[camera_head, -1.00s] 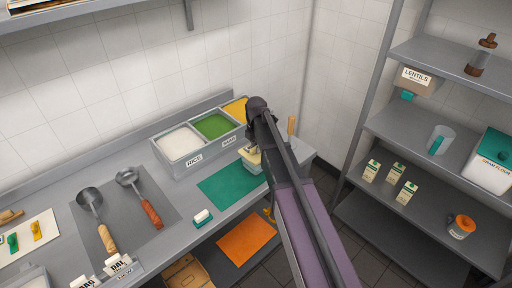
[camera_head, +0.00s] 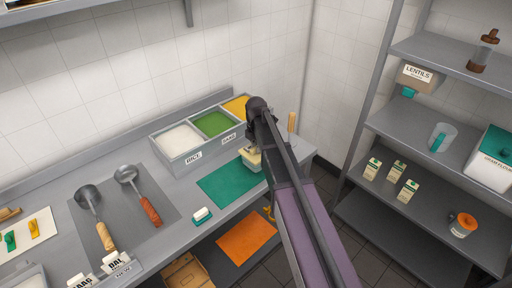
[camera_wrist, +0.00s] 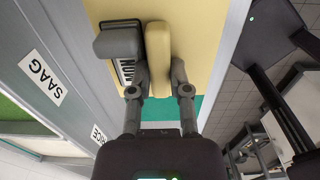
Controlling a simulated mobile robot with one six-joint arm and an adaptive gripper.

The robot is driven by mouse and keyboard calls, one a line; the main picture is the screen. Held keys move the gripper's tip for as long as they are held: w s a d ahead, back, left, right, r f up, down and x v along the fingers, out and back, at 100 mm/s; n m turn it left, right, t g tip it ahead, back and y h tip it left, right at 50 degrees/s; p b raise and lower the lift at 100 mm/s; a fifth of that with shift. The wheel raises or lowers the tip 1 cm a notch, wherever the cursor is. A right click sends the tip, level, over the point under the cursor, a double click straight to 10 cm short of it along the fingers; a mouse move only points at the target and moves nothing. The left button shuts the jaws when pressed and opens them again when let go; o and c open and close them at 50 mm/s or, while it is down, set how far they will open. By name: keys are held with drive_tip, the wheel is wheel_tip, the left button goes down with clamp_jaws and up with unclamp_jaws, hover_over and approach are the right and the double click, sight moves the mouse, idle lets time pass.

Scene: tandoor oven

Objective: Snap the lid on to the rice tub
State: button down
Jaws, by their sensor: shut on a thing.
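The rice tub (camera_head: 171,157) is the left, white-filled compartment of a grey bin row on the counter, labelled RICE. Its top is open. In the wrist view only part of a RICE label (camera_wrist: 98,136) shows. My gripper (camera_wrist: 158,72) is shut on a pale yellow bar (camera_wrist: 157,45), with one finger on each side. The bar lies over a flat cream panel (camera_wrist: 205,30); I cannot tell whether they are joined or whether this is the lid. In the head view my gripper (camera_head: 255,148) is over the right end of the green mat, its fingers mostly hidden by the arm.
Green (camera_head: 212,125) and yellow (camera_head: 237,105) compartments adjoin the rice. A green mat (camera_head: 228,187) lies in front, with a small white block (camera_head: 202,215) nearby.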

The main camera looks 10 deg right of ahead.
drive_tip(key=shift+f+b, duration=0.35)
drive_tip(key=shift+f, duration=0.05)
drive_tip(key=c, duration=0.5)
unclamp_jaws()
drive_tip(key=shift+r, duration=0.25)
wheel_tip(320, 180, up, 9)
drive_tip(key=p, duration=0.9)
drive_tip(key=shift+r+p, duration=0.1)
drive_tip(key=shift+p, duration=0.3)
drive_tip(key=s+a+f+b, duration=0.3)
drive_tip(key=s, duration=0.9)
drive_tip(key=s+a+f+b, duration=0.3)
drive_tip(key=s+a, duration=0.1)
drive_tip(key=s, duration=0.8)
drive_tip(key=shift+a, duration=0.2)
drive_tip(key=shift+d+f, duration=0.1)
